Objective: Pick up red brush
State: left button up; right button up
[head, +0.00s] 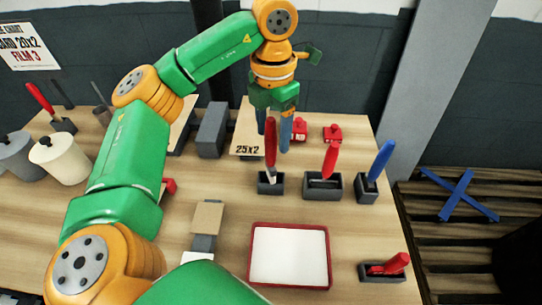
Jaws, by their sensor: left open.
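Several red-handled tools stand in small dark holders, and I cannot tell for sure which is the brush. One upright red handle (270,143) stands in a grey holder (270,184) at the middle of the table. My left gripper (273,142) points down with its blue fingers apart, and this handle's top shows between them; I cannot tell if they touch. A second red handle (330,160) tilts in a wider holder (322,188) just to the right. Another red-handled tool (390,265) lies low in a holder at the front right. My right gripper is not in view.
A blue handle (380,158) stands in a holder near the right edge. A red-rimmed white tray (288,225) lies in front. Two small red objects (332,132) sit behind. Canisters (62,158) and another red handle (40,98) are at left. A pallet (465,245) lies beyond the right edge.

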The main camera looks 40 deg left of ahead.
aim_at(271, 147)
pick_arm(q)
jog(key=f, duration=0.2)
jog(key=f+p, duration=0.1)
jog(key=f, duration=0.1)
jog(key=shift+s+a+f, duration=0.1)
jog(key=shift+s+a, duration=0.05)
jog(key=shift+s, duration=0.05)
grip_shut()
